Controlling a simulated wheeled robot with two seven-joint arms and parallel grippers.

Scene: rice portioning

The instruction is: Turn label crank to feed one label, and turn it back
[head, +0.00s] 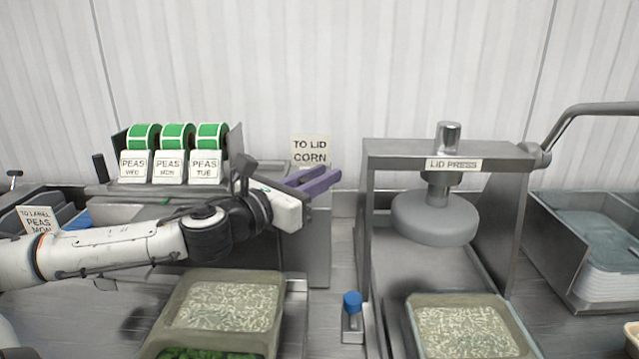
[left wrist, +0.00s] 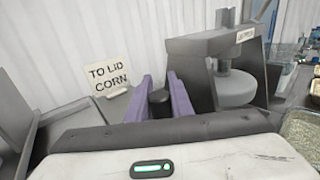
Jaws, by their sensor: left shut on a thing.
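The label dispenser (head: 178,178) stands at the back left with three green label rolls (head: 176,136) and cards reading PEAS WED, PEAS MON and PEAS TUE. My left gripper (head: 321,181), with purple fingers, reaches in from the left to the dispenser's right side. In the left wrist view the dark knob of the label crank (left wrist: 158,98) sits between the fingers (left wrist: 162,92), which are shut on it. In the head view the fingers hide the knob, and the crank's angle cannot be told. My right gripper is out of view.
A TO LID CORN sign (head: 310,151) stands behind the gripper. The lid press (head: 440,146) is to the right. Filled trays (head: 275,330) and (head: 520,322) stand in front. A blue-topped post (head: 352,303) is between them. A TO LABEL PEAS MON sign (head: 40,218) is at left.

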